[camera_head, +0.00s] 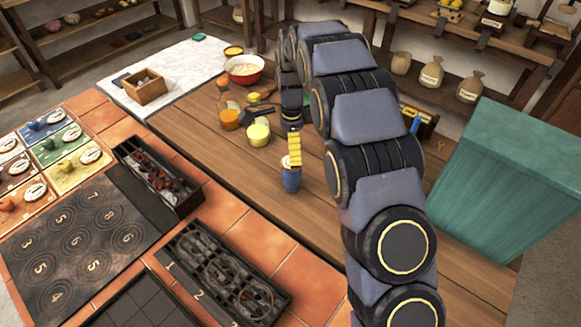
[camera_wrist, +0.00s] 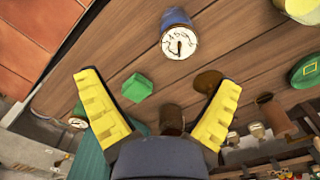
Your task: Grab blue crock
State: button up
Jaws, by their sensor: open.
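The blue crock (camera_head: 291,181) stands on the wooden counter, with a white marked disc on its top. In the wrist view the blue crock (camera_wrist: 174,18) is at the top centre, beyond the fingertips and not between them. My gripper (camera_head: 294,150) has yellow fingers and is just above and behind the crock in the head view, partly overlapping its top. In the wrist view my gripper (camera_wrist: 160,80) is open, its fingers spread wide with nothing held. Whether a finger touches the crock cannot be told.
A pale yellow jar (camera_head: 258,135) and an orange bottle (camera_head: 229,119) stand left of my gripper, with a red bowl (camera_head: 244,76) behind. A large teal bin (camera_head: 500,190) is at right. A green block (camera_wrist: 137,88) shows in the wrist view. The counter nearer than the crock is clear.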

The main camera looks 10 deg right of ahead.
aim_at(288, 163)
jog(key=shift+m, duration=0.8)
jog(key=w+f, duration=0.2)
jog(key=f, duration=0.1)
jog(key=shift+w+a+f, duration=0.1)
jog(key=shift+w+a, duration=0.05)
jog(key=shift+a, duration=0.25)
notch_tip(288, 163, down, 3)
jog(key=shift+d+r, duration=0.1)
jog(key=shift+r, duration=0.1)
jog(key=f, duration=0.3)
jog(key=d+f, duration=0.1)
jog(key=f, duration=0.1)
jog(key=shift+w, duration=0.1)
jog(key=shift+r, duration=0.1)
jog(key=c, duration=1.1)
